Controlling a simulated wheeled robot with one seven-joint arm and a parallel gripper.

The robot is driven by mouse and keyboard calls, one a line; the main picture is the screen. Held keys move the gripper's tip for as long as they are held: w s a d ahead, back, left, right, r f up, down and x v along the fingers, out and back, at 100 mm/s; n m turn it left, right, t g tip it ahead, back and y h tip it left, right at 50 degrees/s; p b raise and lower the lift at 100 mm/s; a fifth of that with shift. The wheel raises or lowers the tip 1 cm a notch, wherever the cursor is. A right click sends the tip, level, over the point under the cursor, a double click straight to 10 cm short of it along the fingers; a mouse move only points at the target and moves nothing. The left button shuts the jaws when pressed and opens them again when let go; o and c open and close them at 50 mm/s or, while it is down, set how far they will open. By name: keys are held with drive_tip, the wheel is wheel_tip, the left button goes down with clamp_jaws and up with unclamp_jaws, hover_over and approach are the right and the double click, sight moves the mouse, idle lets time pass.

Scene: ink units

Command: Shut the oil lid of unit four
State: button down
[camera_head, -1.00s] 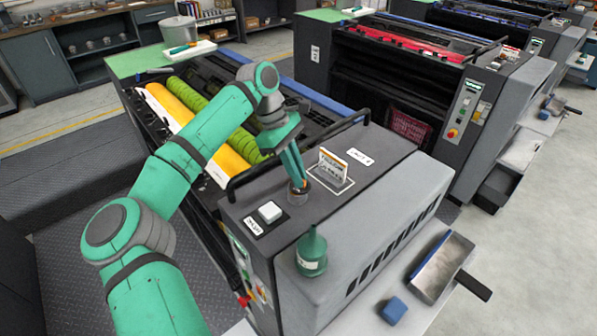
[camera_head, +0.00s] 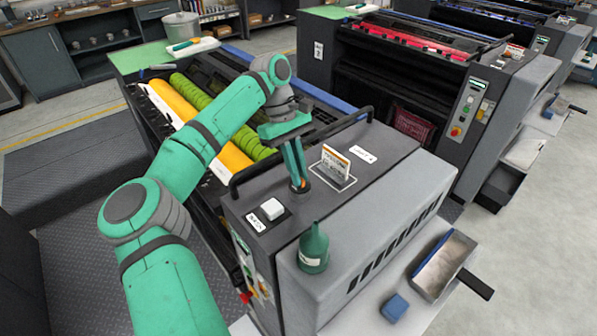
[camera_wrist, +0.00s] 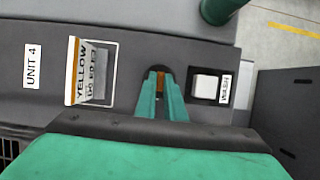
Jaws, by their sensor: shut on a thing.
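Unit four is the dark grey press in front, with its "UNIT 4" label (camera_wrist: 33,66) in the wrist view. My gripper (camera_head: 300,182) points down at its top, and it also shows in the wrist view (camera_wrist: 160,78). Its green fingers are close together on a small orange-brown piece, apparently the oil lid (camera_wrist: 160,80), at a dark round fitting. The fingertips hide most of the lid, so I cannot tell how far it is closed. A white square cap (camera_head: 271,209) beside a small label sits nearby on the same top.
A card marked "YELLOW" (camera_wrist: 79,73) stands in a holder on the other side of my gripper. A green bottle (camera_head: 313,250) stands at the front. A black rail (camera_head: 300,152) runs behind. A tray (camera_head: 444,264) and blue block (camera_head: 394,307) lie lower right.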

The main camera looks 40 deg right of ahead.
drive_tip(key=c, duration=1.8)
unclamp_jaws()
drive_tip(key=shift+c, duration=0.2)
drive_tip(key=v, duration=1)
drive_tip(key=shift+r, duration=0.4)
drive_tip(key=shift+w, duration=0.15)
